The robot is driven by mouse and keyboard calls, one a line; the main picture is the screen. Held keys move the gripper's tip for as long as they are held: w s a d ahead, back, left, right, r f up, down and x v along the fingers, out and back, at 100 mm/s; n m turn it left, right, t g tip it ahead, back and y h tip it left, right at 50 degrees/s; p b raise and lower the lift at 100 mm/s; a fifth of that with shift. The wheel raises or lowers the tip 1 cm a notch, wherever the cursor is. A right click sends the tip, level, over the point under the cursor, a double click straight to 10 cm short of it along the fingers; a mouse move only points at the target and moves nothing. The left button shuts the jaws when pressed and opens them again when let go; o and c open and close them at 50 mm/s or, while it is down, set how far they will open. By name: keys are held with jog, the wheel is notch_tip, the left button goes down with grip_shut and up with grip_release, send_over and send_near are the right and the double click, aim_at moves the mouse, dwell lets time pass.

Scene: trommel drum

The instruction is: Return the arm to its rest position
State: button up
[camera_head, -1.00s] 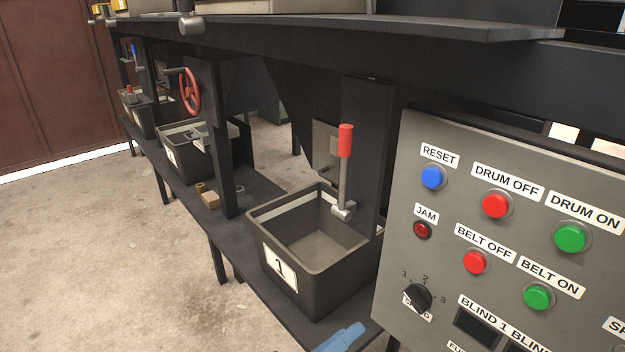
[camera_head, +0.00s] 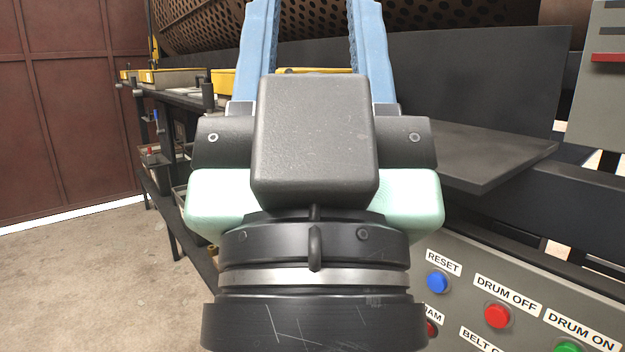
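My gripper (camera_head: 313,20) stands large in the middle of the head view, pointing up and away from the camera. Its two blue fingers are wide apart, with nothing seen between them. Their tips run out of the top edge of the picture. The dark wrist and the pale green part below the fingers fill the lower middle and hide much of the bench behind.
The control panel (camera_head: 462,297) with labelled buttons is at the lower right. A dark ledge (camera_head: 480,160) juts out right of my gripper. The perforated drum (camera_head: 440,12) and yellow-edged trays (camera_head: 175,78) are behind. Open concrete floor (camera_head: 80,280) lies at left.

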notch_tip(320, 180, up, 22)
jog(key=p, duration=1.9)
jog(key=shift+f, duration=0.15)
jog(key=shift+w, duration=0.1)
